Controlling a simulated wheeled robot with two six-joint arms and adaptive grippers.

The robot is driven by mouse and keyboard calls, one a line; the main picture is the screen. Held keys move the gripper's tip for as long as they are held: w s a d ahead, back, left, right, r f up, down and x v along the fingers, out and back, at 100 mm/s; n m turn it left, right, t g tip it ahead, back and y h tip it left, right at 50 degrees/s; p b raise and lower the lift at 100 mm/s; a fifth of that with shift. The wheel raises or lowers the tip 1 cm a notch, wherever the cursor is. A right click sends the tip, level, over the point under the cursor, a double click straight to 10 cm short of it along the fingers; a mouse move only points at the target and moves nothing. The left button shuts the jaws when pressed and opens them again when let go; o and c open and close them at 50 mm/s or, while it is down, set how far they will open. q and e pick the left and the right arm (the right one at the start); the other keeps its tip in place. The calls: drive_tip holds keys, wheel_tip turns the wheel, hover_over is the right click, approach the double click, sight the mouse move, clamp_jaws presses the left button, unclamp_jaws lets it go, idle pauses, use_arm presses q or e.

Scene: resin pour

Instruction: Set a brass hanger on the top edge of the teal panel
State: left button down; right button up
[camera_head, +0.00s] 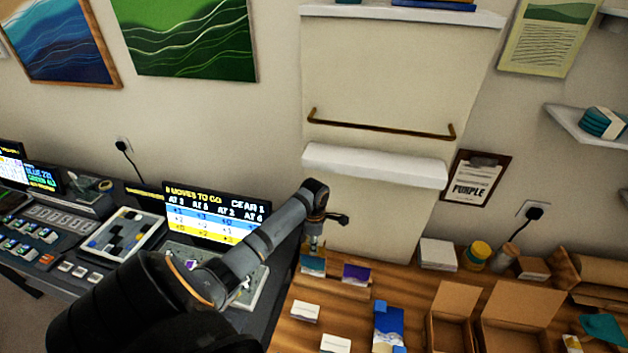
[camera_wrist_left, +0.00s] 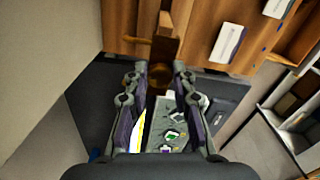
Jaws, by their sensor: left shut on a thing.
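The teal panel (camera_head: 312,265) is small and stands at the back left of the wooden table in the head view, just below my left gripper (camera_head: 317,228). A small brass hanger (camera_head: 314,243) shows under the gripper, close above the panel's top edge; I cannot tell whether they touch. In the left wrist view, my left gripper (camera_wrist_left: 161,76) is shut on the hanger, and a brown-gold piece (camera_wrist_left: 163,48) shows just beyond the fingertips. The teal panel is hard to make out there. My right gripper is not in view.
A purple panel (camera_head: 356,274) stands right of the teal one. White cards (camera_head: 306,312), a blue card (camera_head: 388,325) and open cardboard boxes (camera_head: 520,318) are on the table. A console with a screen (camera_head: 217,213) stands to the left. The wall is close behind.

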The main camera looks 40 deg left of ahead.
use_arm(q)
drive_tip(key=shift+f, duration=0.15)
drive_tip(key=shift+f, duration=0.35)
drive_tip(key=shift+s+f, duration=0.1)
drive_tip(key=shift+f, duration=0.6)
idle(1.7)
drive_tip(key=c, duration=1)
unclamp_jaws()
drive_tip(key=shift+c, duration=0.2)
drive_tip(key=shift+r, duration=4.05)
